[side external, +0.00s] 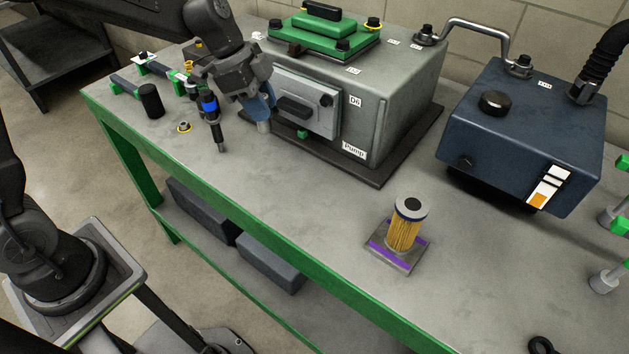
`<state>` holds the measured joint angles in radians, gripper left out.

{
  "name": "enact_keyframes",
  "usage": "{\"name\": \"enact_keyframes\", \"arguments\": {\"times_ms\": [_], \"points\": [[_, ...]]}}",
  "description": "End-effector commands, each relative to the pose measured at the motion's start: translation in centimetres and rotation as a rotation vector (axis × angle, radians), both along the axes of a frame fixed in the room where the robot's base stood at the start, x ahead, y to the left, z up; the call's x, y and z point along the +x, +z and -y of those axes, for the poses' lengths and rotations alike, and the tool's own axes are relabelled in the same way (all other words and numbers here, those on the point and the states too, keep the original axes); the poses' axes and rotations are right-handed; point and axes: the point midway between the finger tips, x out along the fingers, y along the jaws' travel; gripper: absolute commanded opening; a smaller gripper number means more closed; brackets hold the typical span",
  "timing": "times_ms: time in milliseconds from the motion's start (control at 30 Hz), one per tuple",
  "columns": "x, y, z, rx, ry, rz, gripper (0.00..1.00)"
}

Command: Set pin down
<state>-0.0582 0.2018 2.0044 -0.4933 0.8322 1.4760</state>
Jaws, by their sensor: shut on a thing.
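My gripper (262,108) points down beside the left front of the grey pump housing, close to the bench top. It is shut on a short light-grey cylinder, which appears to be the pin (264,127); its lower end shows just below the fingers. The fingers hide the upper part of the pin. I cannot tell whether its lower end touches the bench.
A dark injector with a blue band (210,105) is just left of my gripper. The pump housing (345,95) is close on the right. A black cylinder (151,100) and yellow-ringed part (184,127) lie left. A filter (405,225) stands at front. The middle bench is clear.

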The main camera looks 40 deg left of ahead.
Motion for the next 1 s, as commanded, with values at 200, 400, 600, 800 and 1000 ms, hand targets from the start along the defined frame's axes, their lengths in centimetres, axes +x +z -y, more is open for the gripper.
{"name": "enact_keyframes", "arguments": {"times_ms": [200,400,600,800,1000], "points": [[0.4,-2.7,4.4,0.000,-0.008,-0.004,0.00],[1.0,-5.2,8.5,0.000,-0.005,-0.002,0.00],[1.3,-6.6,10.8,0.000,-0.001,0.000,0.00],[1.3,-8.4,11.1,0.000,0.002,-0.004,0.00],[1.3,-10.6,11.1,0.000,0.002,-0.002,0.00]]}}
